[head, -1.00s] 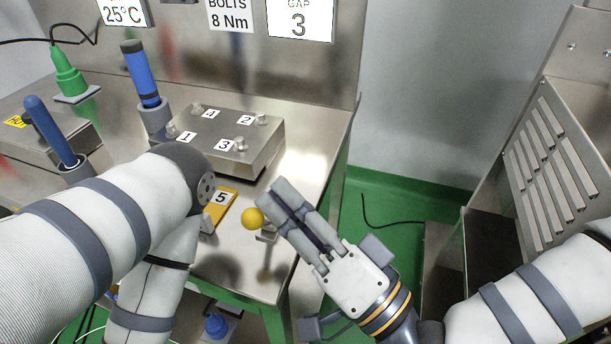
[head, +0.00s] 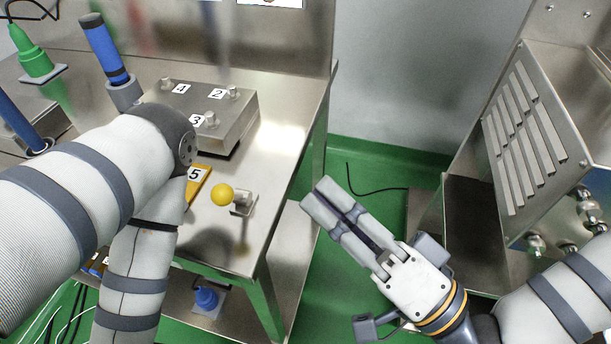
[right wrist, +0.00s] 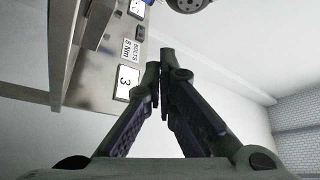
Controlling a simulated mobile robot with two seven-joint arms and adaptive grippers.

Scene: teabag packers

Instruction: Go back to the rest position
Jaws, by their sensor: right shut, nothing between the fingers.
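My right gripper (head: 325,204) is shut and empty. In the head view it hangs over the green floor, to the right of the steel table (head: 283,140) and clear of its edge. In the right wrist view its two fingers (right wrist: 160,85) come together at the tips with nothing between them. My left arm crosses the left side of the head view in front of the table. The left gripper does not show in any view.
On the table stand a steel block with numbered bolts (head: 240,121), a yellow ball knob (head: 222,194), a yellow plate marked 5 (head: 198,180) and a blue-handled tool (head: 104,48). A slatted steel machine (head: 500,150) stands at right. Green floor (head: 375,168) lies between.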

